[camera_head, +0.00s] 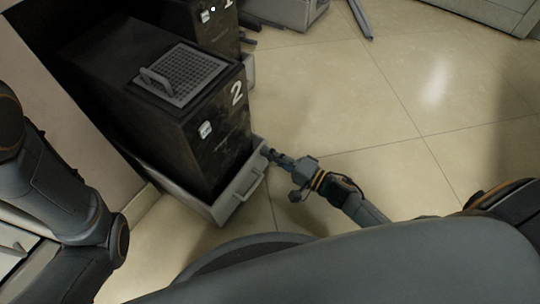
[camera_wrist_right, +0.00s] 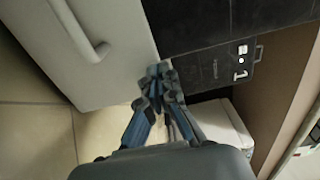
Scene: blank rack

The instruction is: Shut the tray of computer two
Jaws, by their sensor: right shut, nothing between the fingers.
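Computer two (camera_head: 212,118) is a black case marked 2, with a meshed top and a handle, left of centre in the head view. It stands in a grey tray (camera_head: 232,197) whose front, with a bar handle (camera_head: 248,187), sticks out beyond the case. The tray front and handle also show in the right wrist view (camera_wrist_right: 100,75). My right gripper (camera_head: 268,153) is shut and empty at the tray's right front corner. In the right wrist view its fingertips (camera_wrist_right: 160,73) overlap the tray's edge; I cannot tell whether they touch. My left gripper is out of view.
Computer one (camera_head: 222,22), a black case marked 1, stands behind computer two with its grey tray (camera_head: 248,68) beneath. Another grey unit (camera_head: 290,12) is at the top. The tiled floor (camera_head: 370,100) to the right is clear.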

